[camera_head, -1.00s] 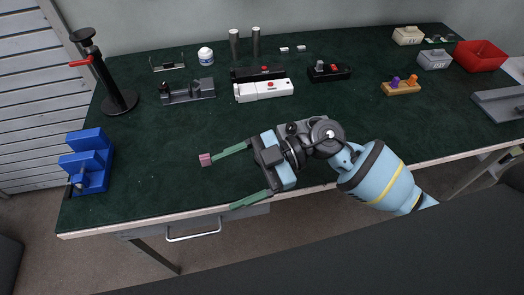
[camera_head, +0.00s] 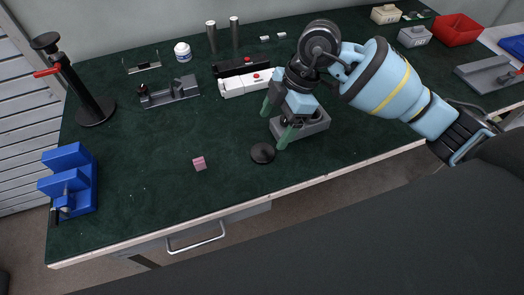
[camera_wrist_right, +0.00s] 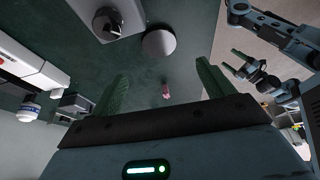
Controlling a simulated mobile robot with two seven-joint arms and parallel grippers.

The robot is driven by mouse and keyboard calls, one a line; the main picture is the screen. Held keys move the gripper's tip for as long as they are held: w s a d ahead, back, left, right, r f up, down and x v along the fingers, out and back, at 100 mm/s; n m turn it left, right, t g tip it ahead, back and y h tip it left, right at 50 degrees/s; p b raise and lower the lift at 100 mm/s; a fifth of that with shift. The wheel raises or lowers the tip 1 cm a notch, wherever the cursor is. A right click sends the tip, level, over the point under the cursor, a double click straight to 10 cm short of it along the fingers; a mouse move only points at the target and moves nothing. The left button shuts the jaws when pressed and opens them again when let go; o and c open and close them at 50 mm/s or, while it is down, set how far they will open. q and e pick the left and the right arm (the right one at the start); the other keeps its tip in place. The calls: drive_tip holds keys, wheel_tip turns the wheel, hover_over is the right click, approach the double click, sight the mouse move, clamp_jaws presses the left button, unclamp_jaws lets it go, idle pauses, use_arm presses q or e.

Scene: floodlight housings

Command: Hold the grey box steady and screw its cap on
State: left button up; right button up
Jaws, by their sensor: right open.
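The grey box (camera_head: 316,125) sits on the green mat near the front edge, partly hidden by my right gripper in the head view. In the right wrist view the box (camera_wrist_right: 126,14) shows a dark round opening or fitting on top. A dark round disc, likely the cap (camera_head: 262,153), lies flat on the mat beside the box; it also shows in the wrist view (camera_wrist_right: 158,43). My right gripper (camera_head: 273,129) is open and empty, fingers pointing down over the mat beside the box. My left gripper (camera_wrist_right: 232,60) shows in the wrist view, its fingers apart and empty.
A blue stepped block (camera_head: 75,180) and a black stand with red lever (camera_head: 92,105) are at the left. A white case (camera_head: 245,84) and grey fixture (camera_head: 170,92) stand behind. The front-left mat is mostly clear.

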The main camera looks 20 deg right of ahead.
sight(263, 152)
drive_tip(key=shift+x, duration=1.3)
drive_tip(key=shift+f, duration=0.1)
drive_tip(key=x, duration=0.3)
drive_tip(key=d+x, duration=0.1)
drive_tip(key=x, duration=0.1)
drive_tip(key=shift+a+f, duration=0.1)
drive_tip(key=shift+f, duration=0.15)
drive_tip(key=shift+c, duration=0.4)
drive_tip(key=c, duration=1)
